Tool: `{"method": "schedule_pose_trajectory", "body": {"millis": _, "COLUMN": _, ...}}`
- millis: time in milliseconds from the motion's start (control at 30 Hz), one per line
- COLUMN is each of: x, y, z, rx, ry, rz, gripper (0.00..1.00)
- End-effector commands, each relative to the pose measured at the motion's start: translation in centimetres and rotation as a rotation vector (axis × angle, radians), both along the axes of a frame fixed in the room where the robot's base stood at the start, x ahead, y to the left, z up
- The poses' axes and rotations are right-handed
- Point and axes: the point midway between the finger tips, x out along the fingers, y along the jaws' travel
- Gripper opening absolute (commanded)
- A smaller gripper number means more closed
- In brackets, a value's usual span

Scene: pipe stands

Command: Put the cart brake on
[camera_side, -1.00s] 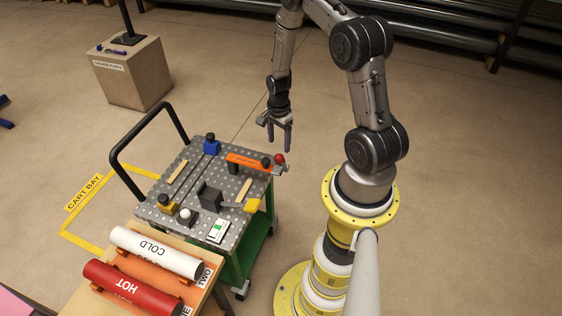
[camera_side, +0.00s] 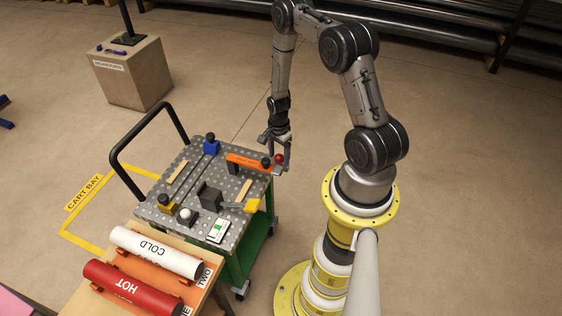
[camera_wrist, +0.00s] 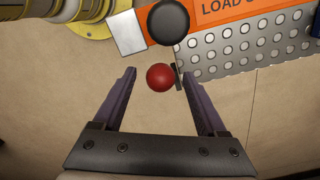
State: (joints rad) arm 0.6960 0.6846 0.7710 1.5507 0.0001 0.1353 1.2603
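The cart (camera_side: 222,205) has a grey perforated top and a green body, and stands beside the bench. A red ball knob (camera_side: 279,158) sits at the cart's right edge, near the end of an orange bar. It also shows in the wrist view (camera_wrist: 160,77), with a short dark piece beside it. My gripper (camera_side: 278,168) is at this edge, pointing down, with its fingers on either side of the knob. In the wrist view my gripper (camera_wrist: 157,78) is open, with gaps between the knob and both fingers. The brake's linkage below the knob is hidden.
An orange bar (camera_side: 245,160) with a black knob (camera_wrist: 168,20) lies close to my fingers. The cart top holds blocks, clamps and a white device (camera_side: 218,230). White and red pipes (camera_side: 157,252) rest on the bench at front left.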

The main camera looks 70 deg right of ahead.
Motion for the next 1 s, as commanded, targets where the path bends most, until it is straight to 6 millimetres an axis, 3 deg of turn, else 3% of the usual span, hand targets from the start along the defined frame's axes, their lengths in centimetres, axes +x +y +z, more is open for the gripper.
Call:
{"method": "schedule_pose_trajectory", "body": {"millis": 33, "x": 0.0, "y": 0.0, "z": 0.0, "rx": 0.0, "ry": 0.0, "rz": 0.0, "gripper": 0.66}}
{"method": "schedule_pose_trajectory", "body": {"millis": 267, "x": 0.0, "y": 0.0, "z": 0.0, "rx": 0.0, "ry": 0.0, "rz": 0.0, "gripper": 0.27}}
{"method": "schedule_pose_trajectory", "body": {"millis": 467, "x": 0.0, "y": -0.3, "z": 0.1, "rx": 0.0, "ry": 0.0, "rz": -0.001, "gripper": 0.27}}
{"method": "schedule_pose_trajectory", "body": {"millis": 1000, "x": 0.1, "y": -3.7, "z": 1.3, "rx": -0.003, "ry": -0.003, "rz": -0.002, "gripper": 0.27}}
